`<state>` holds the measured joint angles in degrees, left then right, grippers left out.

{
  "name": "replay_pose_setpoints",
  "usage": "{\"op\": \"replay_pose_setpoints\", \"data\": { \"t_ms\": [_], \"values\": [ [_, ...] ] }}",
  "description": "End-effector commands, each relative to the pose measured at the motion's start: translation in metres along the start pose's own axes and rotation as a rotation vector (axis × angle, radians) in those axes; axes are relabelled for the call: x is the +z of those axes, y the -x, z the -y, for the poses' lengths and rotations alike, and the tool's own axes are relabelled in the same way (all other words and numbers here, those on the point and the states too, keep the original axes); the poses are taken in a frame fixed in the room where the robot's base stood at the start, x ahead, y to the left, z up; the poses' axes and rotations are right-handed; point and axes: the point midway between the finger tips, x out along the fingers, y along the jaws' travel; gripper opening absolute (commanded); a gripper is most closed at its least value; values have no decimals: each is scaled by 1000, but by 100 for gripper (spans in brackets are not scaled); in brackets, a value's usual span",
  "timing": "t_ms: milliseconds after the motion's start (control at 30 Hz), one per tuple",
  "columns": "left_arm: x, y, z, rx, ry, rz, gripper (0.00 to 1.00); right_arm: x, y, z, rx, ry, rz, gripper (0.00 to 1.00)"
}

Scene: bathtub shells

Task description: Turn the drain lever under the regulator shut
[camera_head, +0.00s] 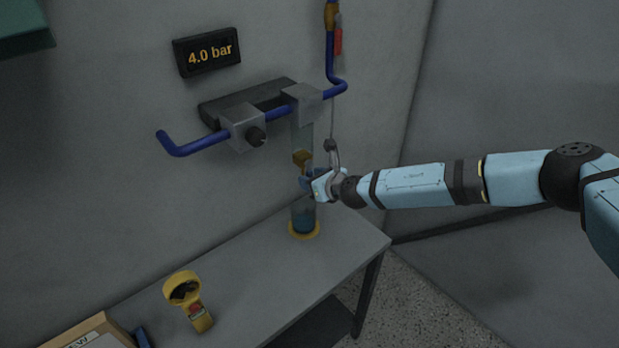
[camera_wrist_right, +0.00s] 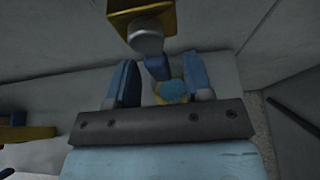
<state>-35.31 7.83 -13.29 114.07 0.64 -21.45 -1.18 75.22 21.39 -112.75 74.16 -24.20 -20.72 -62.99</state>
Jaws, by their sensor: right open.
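The regulator's grey block (camera_head: 302,100) sits on a blue pipe against the wall. My right gripper (camera_head: 312,183) is open just below the fitting. In the right wrist view its blue fingers (camera_wrist_right: 163,82) stand apart, with the lever's end in or just beyond the gap; contact cannot be told. My left gripper is out of view.
A knob (camera_head: 256,137), a 4.0 bar display (camera_head: 208,52) and a red handle (camera_head: 338,38) are nearby. A yellow device (camera_head: 188,300) lies on the bench.

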Motion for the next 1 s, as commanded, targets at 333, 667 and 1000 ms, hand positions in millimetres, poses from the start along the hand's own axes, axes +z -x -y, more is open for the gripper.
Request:
{"op": "replay_pose_setpoints", "data": {
  "t_ms": [333,667,1000],
  "values": [
    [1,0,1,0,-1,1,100,0,-15,0,0,0,0,47],
    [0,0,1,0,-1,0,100,0,-14,0,0,0,0,1],
    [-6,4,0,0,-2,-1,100,2,-14,1,-11,23,0,0]
  ]
}}
